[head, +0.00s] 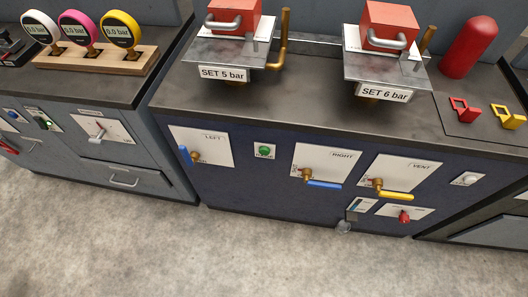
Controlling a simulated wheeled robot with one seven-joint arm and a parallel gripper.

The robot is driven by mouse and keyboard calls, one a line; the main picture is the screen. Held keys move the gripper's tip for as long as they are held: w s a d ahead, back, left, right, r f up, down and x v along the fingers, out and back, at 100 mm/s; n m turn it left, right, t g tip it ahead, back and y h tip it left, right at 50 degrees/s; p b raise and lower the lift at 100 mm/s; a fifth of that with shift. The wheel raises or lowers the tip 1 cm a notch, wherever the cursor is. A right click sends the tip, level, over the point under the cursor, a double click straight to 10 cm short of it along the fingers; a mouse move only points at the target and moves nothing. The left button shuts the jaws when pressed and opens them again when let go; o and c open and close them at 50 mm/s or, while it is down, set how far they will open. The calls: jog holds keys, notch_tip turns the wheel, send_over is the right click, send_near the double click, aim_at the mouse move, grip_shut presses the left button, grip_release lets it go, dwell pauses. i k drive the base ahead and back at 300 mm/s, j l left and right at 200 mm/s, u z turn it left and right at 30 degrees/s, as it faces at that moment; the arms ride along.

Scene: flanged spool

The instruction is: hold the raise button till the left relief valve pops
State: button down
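A green button (264,151) sits on a small white plate on the blue cabinet front, between the LEFT and RIGHT panels; its small label is too small to read. The left relief valve, marked SET 5 bar, has a red block (233,17) with a grey handle above a metal plate (213,50). The right relief valve, marked SET 6 bar, has a similar red block (388,26). The LEFT panel's blue lever (184,155) points along the upright; the RIGHT panel's blue lever (323,184) lies sideways. My gripper is not in view.
Three gauges (123,32) at the upper left stand on a wooden block; legible ones show 0.0 bar. The VENT panel has a yellow lever (395,195) lying sideways. A white button (467,179) and a red knob (404,216) sit further right. The floor in front is clear.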

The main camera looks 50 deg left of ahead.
aim_at(263, 150)
jog(key=u, duration=1.65)
jog(key=i+j, duration=0.15)
jog(key=j, duration=0.25)
jog(key=i+j, duration=0.1)
jog(key=j, duration=0.3)
jog(key=i+j, duration=0.15)
jog(key=j, duration=0.25)
